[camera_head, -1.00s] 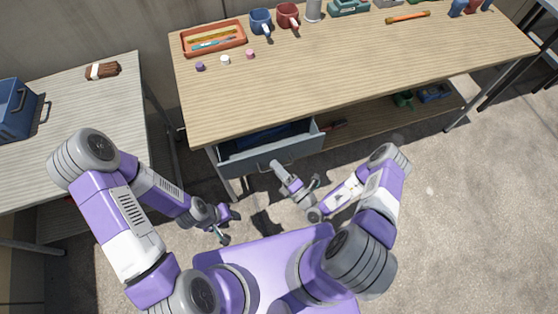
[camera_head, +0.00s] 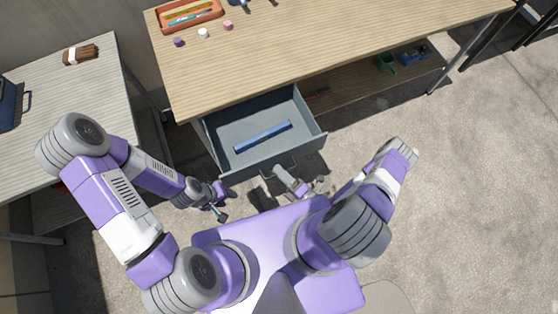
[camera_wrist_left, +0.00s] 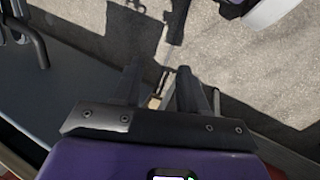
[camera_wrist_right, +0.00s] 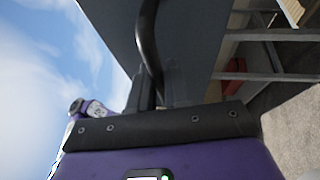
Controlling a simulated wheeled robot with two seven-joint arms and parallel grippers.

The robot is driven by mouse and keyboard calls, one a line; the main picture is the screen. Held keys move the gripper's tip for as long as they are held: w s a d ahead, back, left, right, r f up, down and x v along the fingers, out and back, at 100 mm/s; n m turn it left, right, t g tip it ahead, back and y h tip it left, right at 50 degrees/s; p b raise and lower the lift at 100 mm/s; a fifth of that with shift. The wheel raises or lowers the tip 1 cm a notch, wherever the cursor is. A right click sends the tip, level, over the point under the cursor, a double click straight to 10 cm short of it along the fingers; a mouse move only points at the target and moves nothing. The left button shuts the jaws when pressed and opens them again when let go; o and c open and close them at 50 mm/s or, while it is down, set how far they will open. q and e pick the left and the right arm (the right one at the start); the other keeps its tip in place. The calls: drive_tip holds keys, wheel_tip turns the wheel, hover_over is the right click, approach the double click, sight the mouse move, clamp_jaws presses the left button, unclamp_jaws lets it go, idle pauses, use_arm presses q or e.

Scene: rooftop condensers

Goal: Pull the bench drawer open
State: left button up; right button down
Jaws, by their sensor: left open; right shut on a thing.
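The grey bench drawer (camera_head: 229,125) is pulled well out from under the wooden bench top (camera_head: 300,50). A blue bar-shaped object (camera_head: 263,136) lies inside it. My right gripper (camera_head: 279,172) is at the drawer's front, shut on the dark drawer handle (camera_wrist_right: 149,45), which passes between its fingers (camera_wrist_right: 160,88) in the right wrist view. My left gripper (camera_head: 222,204) hangs open and empty, left of the right gripper and in front of the drawer's left corner. Its spread fingers (camera_wrist_left: 160,88) show in the left wrist view with nothing between them.
An orange tray (camera_head: 190,22) and several small caps (camera_head: 204,33) sit on the bench top. A lower shelf (camera_head: 350,84) holds a green item (camera_head: 386,62) and a blue box (camera_head: 416,53). A side table (camera_head: 60,110) stands at left. The floor at right is clear.

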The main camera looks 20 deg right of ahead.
drive_tip(key=c, duration=1.2)
unclamp_jaws()
drive_tip(key=shift+o, duration=0.2)
drive_tip(key=v, duration=0.7)
drive_tip(key=shift+s+d, duration=0.2)
drive_tip(key=shift+s, duration=0.05)
drive_tip(key=shift+f, duration=0.15)
